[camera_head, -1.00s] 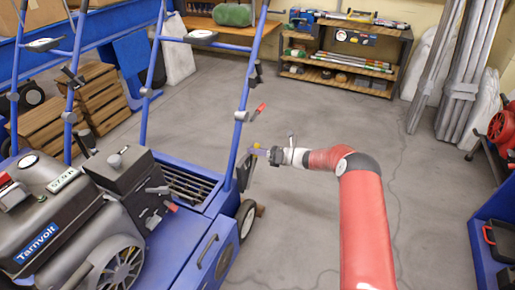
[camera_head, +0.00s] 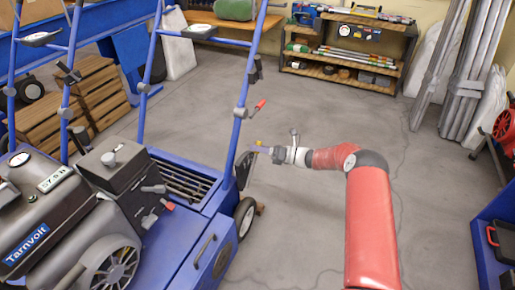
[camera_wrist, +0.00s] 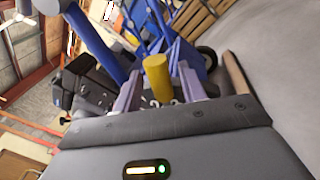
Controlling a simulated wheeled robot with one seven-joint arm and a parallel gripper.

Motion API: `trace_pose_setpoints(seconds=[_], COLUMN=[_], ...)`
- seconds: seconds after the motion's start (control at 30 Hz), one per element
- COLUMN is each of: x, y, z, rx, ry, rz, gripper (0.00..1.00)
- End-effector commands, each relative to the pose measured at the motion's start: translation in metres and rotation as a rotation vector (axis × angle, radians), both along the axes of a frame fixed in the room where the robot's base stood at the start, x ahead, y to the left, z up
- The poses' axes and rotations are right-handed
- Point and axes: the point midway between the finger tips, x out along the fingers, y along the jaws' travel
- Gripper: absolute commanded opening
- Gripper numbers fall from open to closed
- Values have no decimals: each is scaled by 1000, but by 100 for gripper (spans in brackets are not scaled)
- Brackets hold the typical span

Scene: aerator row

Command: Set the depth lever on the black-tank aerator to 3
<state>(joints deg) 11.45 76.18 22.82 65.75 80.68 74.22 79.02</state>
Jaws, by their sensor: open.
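The aerator with the dark tank (camera_head: 40,182) fills the left of the head view, with a blue deck and blue handle tubes. A dark plate (camera_head: 243,166) sits on its right side, by the foot of the handle. A lever with a yellow grip stands there; the yellow grip (camera_wrist: 157,78) shows upright between my fingers in the wrist view. My gripper (camera_head: 262,148) is open beside the plate, its fingers on either side of the grip. I cannot tell whether they touch it. White marks show just below the grip, but the lever's setting is not readable.
A red-tipped lever (camera_head: 260,104) is on the handle tube above my gripper. A wheel (camera_head: 244,217) is below. Wooden crates (camera_head: 90,100) and a stocked shelf (camera_head: 345,55) stand behind. The floor between is clear.

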Motion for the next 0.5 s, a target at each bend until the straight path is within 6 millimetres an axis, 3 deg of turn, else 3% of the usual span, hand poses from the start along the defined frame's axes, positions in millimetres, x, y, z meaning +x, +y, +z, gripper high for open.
trace_pose_setpoints(seconds=[0.3,0.5], x=[-7,-10], y=[-53,-70], z=[-4,-5], rx=[-1,0], ry=[0,0], rz=[-4,-2], gripper=[41,41])
